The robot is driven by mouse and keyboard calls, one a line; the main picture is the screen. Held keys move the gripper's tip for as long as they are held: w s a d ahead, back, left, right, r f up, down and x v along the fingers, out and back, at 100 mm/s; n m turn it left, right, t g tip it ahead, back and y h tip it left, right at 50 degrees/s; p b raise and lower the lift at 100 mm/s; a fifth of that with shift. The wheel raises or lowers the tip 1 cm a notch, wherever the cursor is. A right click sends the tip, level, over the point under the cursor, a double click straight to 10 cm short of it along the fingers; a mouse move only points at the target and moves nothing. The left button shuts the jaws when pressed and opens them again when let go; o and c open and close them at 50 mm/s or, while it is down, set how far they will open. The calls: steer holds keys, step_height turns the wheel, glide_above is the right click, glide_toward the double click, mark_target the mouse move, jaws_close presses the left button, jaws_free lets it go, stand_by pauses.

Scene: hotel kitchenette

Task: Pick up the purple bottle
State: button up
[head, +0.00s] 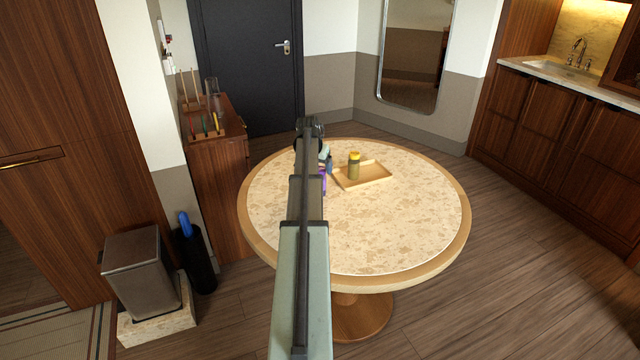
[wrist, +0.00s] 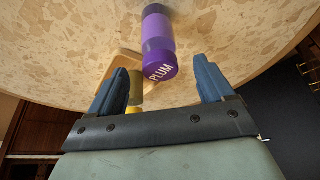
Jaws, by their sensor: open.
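The purple bottle (wrist: 158,45) has darker and lighter bands and reads "PLUM" at its near end in the wrist view. In the head view, only a thin purple strip of the bottle (head: 323,182) shows beside my arm; the rest is hidden. My gripper (wrist: 160,70) is open, with one blue finger on each side. The bottle's near end lies between the finger tips in the picture, with visible gaps on both sides. Most of the bottle is beyond the tips. In the head view my gripper is mostly hidden behind my arm.
The bottle is on a round stone-topped table (head: 400,235). A shallow wooden tray (head: 378,178) holds a yellow-capped bottle (head: 354,166) to the purple bottle's right. In the wrist view, the yellow-capped bottle (wrist: 134,110) is partly behind the left finger. The table's front and right are clear.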

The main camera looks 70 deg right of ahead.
steer(key=shift+x, duration=3.05)
steer(key=shift+a, duration=0.1)
steer(key=c, duration=1.2)
steer(key=shift+c, duration=0.2)
step_height(320, 180, up, 13)
